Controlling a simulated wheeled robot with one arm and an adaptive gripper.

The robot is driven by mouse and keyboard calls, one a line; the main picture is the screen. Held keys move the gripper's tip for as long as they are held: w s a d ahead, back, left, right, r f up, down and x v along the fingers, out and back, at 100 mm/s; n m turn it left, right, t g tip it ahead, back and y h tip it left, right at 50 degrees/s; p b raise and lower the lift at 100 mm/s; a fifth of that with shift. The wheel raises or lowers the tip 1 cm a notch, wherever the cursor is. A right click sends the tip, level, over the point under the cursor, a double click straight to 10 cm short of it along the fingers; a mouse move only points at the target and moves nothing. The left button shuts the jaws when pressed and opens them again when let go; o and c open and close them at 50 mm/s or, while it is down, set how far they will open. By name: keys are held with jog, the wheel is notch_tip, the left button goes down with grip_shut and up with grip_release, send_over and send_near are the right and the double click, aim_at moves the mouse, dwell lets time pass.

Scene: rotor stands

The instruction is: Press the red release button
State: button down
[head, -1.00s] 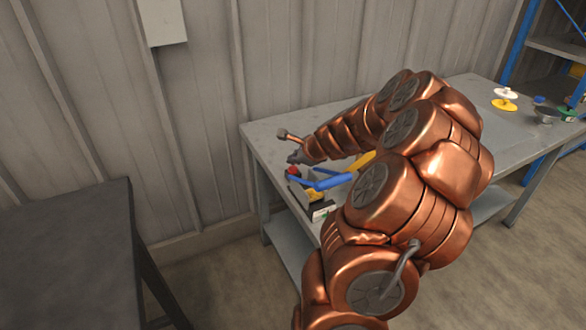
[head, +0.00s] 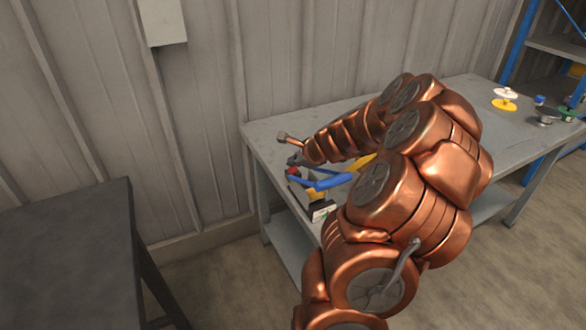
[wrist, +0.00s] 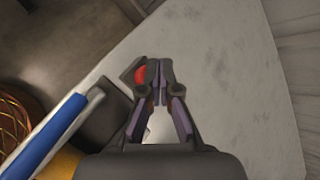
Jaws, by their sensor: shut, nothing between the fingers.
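The red release button (wrist: 141,75) shows in the wrist view just left of my fingertips, partly covered by the left finger. It sits on a dark block at the end of a device with blue bars (head: 325,183) on the bench. In the head view the red button (head: 293,171) is small, just below my gripper (head: 293,160). My gripper (wrist: 154,65) is shut with nothing between its fingertips, close over the button's right side. Whether it touches the button I cannot tell.
The grey workbench (head: 265,130) has bare top to the right of the button in the wrist view. A dark table (head: 65,235) stands at the left. White and yellow discs (head: 505,98) stand at the bench's far right. The corrugated wall is close behind.

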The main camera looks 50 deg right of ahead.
aim_at(294, 169)
jog(key=shift+f, duration=0.4)
dwell(0.3)
jog(key=shift+r, duration=0.1)
jog(key=shift+r+p, duration=0.7)
jog(key=shift+r, duration=0.05)
jog(key=shift+r+p, duration=2.1)
jog(key=shift+r, duration=0.4)
